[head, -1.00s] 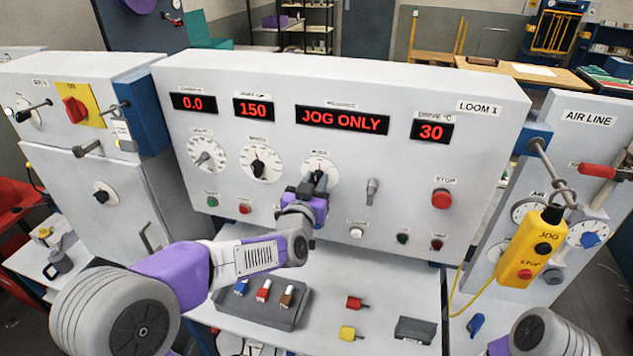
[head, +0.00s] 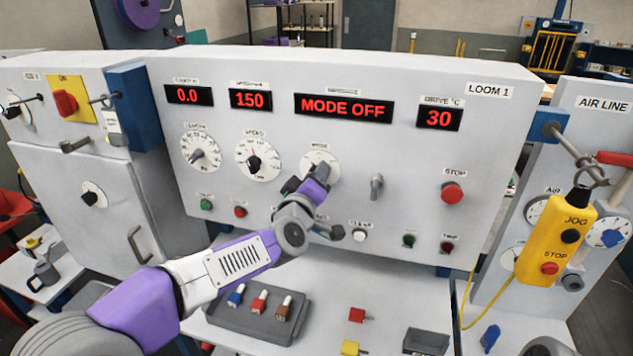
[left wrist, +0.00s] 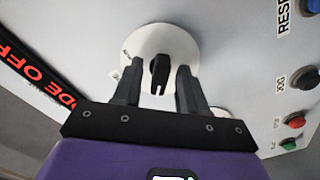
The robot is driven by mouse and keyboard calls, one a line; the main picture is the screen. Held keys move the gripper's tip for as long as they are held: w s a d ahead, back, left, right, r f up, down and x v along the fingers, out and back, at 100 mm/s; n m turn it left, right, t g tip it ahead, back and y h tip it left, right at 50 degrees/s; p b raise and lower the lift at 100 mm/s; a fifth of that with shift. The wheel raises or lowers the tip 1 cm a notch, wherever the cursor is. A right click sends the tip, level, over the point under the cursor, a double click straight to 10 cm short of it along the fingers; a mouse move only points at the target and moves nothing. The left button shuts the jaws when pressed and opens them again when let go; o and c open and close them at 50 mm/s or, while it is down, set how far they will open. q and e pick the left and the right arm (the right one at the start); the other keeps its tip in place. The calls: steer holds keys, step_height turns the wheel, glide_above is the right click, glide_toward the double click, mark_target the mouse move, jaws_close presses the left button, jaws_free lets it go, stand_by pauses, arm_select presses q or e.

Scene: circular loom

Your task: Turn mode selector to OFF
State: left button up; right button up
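The mode selector is a black knob (left wrist: 159,72) on a round white dial (left wrist: 178,42). In the head view its dial (head: 321,160) sits at the panel's middle, partly hidden by my left gripper. The red display (head: 343,108) above it reads MODE OFF. My left gripper (head: 305,184) is in front of the dial. In the left wrist view its two dark fingers stand either side of the knob, with a visible gap on each side, so it is open. My right gripper is not in view.
A speed dial (head: 257,161) lies left of the selector and a grey toggle (head: 376,187) right of it. A red stop button (head: 452,193) is farther right. A yellow jog pendant (head: 545,255) hangs at right. A grey tray (head: 250,325) with coloured pieces lies below.

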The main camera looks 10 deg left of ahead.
arm_select(q)
steer(key=s, duration=0.7)
stand_by(0.3)
steer(key=shift+a, duration=0.1)
